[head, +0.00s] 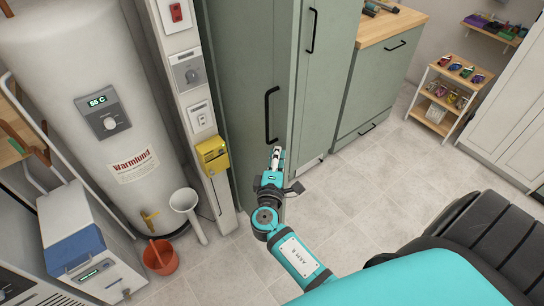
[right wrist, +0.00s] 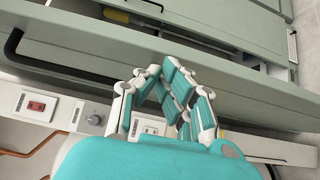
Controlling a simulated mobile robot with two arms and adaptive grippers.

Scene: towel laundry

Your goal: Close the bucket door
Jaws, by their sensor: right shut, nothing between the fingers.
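A tall grey-green cabinet door (head: 240,75) with a black bar handle (head: 271,115) stands left of centre in the head view. A second tall green door (head: 320,60) is to its right. In the right wrist view a green panel (right wrist: 210,75) crosses behind my fingers, with a black handle (right wrist: 60,72) at left and a dark gap behind its edge. My left gripper is out of view.
A white water heater (head: 120,130), a wall strip with a yellow box (head: 212,156) and an orange bucket (head: 161,257) are at left. A low green cabinet (head: 375,75) and a small shelf cart (head: 448,90) are at right. Tiled floor (head: 370,180) is clear between.

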